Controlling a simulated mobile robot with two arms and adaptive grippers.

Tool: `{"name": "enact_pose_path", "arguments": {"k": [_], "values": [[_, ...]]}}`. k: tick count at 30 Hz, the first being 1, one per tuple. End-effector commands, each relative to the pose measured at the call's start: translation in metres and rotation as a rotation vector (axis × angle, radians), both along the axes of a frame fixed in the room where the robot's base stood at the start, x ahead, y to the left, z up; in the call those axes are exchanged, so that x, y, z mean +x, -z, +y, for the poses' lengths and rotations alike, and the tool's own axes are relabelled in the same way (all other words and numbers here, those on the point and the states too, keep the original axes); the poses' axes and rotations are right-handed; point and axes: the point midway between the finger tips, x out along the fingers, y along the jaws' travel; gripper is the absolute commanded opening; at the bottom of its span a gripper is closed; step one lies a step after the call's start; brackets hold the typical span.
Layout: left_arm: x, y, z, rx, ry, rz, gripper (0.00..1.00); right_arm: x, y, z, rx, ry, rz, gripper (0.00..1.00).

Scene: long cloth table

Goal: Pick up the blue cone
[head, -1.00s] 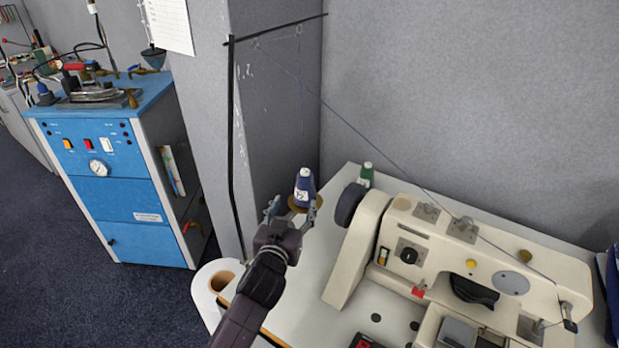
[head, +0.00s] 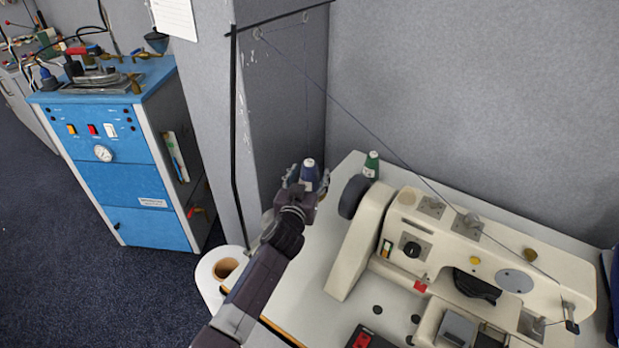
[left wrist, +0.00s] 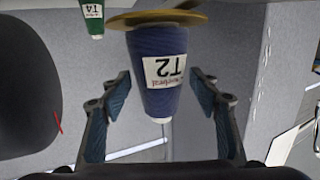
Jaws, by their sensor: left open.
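The blue cone (head: 309,175) is a spool of dark blue thread with a pale tip, standing upright at the back left of the sewing table. In the left wrist view it shows upside down, with a white T2 label, on a round tan disc (left wrist: 158,19). There the blue cone (left wrist: 158,75) lies between the two fingers of my left gripper (left wrist: 158,112), with gaps on both sides. My left gripper (head: 307,178) is open around the cone in the head view, and its hand hides the cone's lower part. My right gripper is not in view.
A green cone (head: 371,165) stands just right of the blue one, beside the black handwheel (head: 354,196) of the cream sewing machine (head: 432,240). A grey wall is close behind. A blue cabinet (head: 118,165) stands further left.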

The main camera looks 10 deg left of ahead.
Motion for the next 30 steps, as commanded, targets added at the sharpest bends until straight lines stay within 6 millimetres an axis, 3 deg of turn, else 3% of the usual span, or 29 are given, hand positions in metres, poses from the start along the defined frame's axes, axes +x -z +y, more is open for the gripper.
{"name": "enact_pose_path", "arguments": {"k": [9, 22, 30], "values": [[0.003, 0.001, 0.0, 0.0, 0.001, 0.0, 0.55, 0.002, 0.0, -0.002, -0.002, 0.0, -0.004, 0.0], [0.003, 0.001, 0.0, 0.0, 0.001, 0.0, 0.08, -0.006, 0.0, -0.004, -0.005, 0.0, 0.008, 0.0], [0.003, -0.002, -0.001, 0.0, 0.001, -0.002, 0.06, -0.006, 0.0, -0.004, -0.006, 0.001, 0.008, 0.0]]}}
